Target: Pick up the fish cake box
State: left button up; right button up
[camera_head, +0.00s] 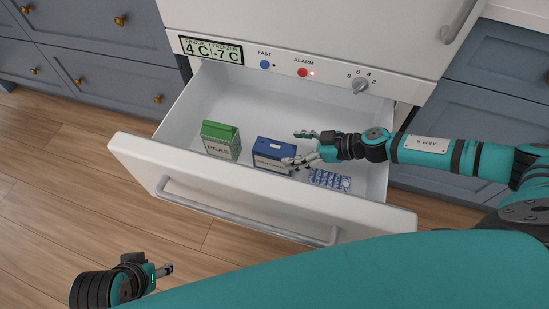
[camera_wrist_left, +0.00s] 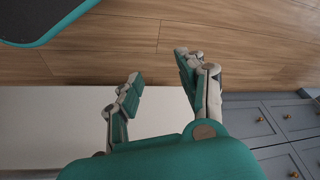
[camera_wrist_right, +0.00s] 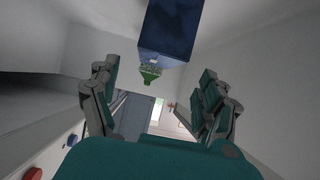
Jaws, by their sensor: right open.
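The fish cake box is a dark blue box (camera_head: 273,154) with a pale label, standing in the open freezer drawer (camera_head: 262,195). In the right wrist view the blue box (camera_wrist_right: 172,28) is at the top, ahead of the fingers. My right gripper (camera_head: 292,147) is open and empty inside the drawer, at the right end of the box. One finger is by its near right corner and the other past its far side; I cannot tell if they touch it. My left gripper (camera_head: 165,270) is outside the drawer, low at the left; its fingers (camera_wrist_left: 160,68) are apart and empty.
A green peas box (camera_head: 221,141) stands left of the blue box, with a gap between. A blue ice cube tray (camera_head: 330,180) lies on the drawer floor at the right. The drawer's front wall and handle (camera_head: 250,213) stand nearest me. The wooden floor (camera_head: 80,190) at left is clear.

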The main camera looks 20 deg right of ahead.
aim_at(281, 149)
jog(key=shift+w+a+f, duration=0.35)
jog(key=shift+a, duration=0.1)
jog(key=shift+f, duration=0.15)
jog(key=b+x, duration=0.2)
jog(key=x, duration=0.2)
jog(key=shift+w+f, duration=0.2)
jog(key=shift+f, duration=0.1)
jog(key=shift+w+a+f, duration=0.1)
jog(key=shift+a, duration=0.15)
pick_arm(q)
jog(key=w+d+r+t+h, duration=0.1)
jog(key=w+d+r+t, duration=0.2)
jog(key=w+t, duration=0.3)
jog(key=w+r, duration=0.1)
jog(key=w, duration=0.3)
jog(key=shift+w+d+r+h, duration=0.15)
jog(key=shift+d+h, duration=0.05)
jog(key=shift+h, duration=0.1)
pick_arm(e)
jog(key=shift+c, duration=0.4)
jog(key=c, duration=1.5)
jog(key=shift+c, duration=0.2)
